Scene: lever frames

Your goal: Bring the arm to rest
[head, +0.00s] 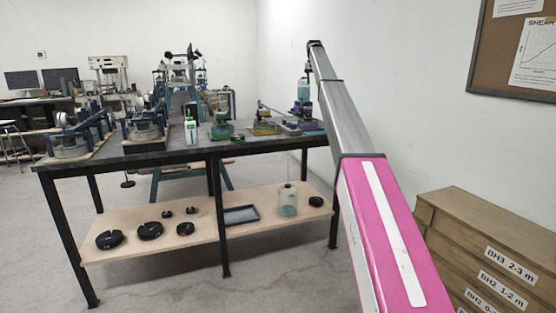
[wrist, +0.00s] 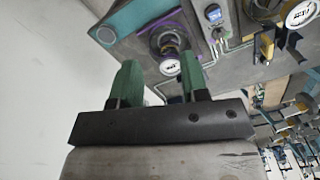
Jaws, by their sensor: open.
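My arm (head: 385,235) reaches from the lower right of the head view up and away, over the right end of the workbench (head: 170,148). It bends at its far top end, and my gripper cannot be made out clearly there. In the wrist view my gripper (wrist: 160,65) has two green fingers standing well apart. It is open, with nothing between the fingers. Beyond the fingertips the wrist view shows a device with a round dial (wrist: 170,66) and purple edging.
Shear devices (head: 147,125) and a white-green bottle (head: 190,130) stand on the bench. Its lower shelf (head: 185,238) holds black rings, a tray and a clear jar (head: 287,200). A labelled wooden cabinet (head: 480,240) stands right of my arm. A white wall (head: 400,110) is behind.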

